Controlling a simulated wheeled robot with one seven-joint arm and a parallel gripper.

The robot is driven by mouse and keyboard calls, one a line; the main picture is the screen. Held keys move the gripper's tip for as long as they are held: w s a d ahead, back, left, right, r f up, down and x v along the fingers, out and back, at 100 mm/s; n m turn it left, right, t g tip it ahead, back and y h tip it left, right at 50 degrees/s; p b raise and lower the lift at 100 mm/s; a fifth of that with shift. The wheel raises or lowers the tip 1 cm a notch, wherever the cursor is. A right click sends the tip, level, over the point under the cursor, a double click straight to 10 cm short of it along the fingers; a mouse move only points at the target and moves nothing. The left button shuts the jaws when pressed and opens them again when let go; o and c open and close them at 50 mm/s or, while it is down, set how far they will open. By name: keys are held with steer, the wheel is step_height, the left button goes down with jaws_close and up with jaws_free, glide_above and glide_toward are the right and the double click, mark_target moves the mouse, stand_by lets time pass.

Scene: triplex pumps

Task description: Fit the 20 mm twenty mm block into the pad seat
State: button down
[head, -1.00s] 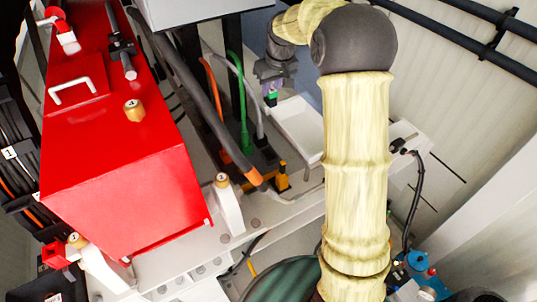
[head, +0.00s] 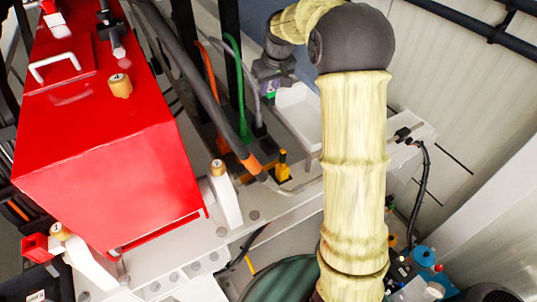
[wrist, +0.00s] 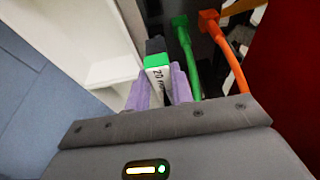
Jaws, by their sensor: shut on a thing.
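The 20 mm block (wrist: 157,73) is white and green with "20" printed on its side. It sits between the two purple fingers of my gripper (wrist: 160,86), which is shut on it. A dark piece shows just beyond its green edge; I cannot tell whether it belongs to the block. In the head view my gripper (head: 266,94) hangs beside the white tray, small and partly unclear. I cannot pick out the pad seat for certain in either view.
A white tray (head: 288,104) is right of my gripper. Green (head: 239,90) and orange (head: 211,95) cables run close on the left. A large red box (head: 105,150) fills the left side. A yellow-and-black part (head: 283,170) stands on the white frame below.

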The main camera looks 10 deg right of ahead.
step_height(320, 180, down, 11)
steer(key=b, duration=0.4)
steer(key=shift+r+b, duration=0.15)
steer(key=shift+b, duration=0.25)
step_height(320, 180, down, 6)
steer(key=p, duration=0.2)
steer(key=shift+w+d+f+p, duration=0.1)
steer(key=shift+f+p, duration=0.55)
steer(key=shift+f, duration=1.35)
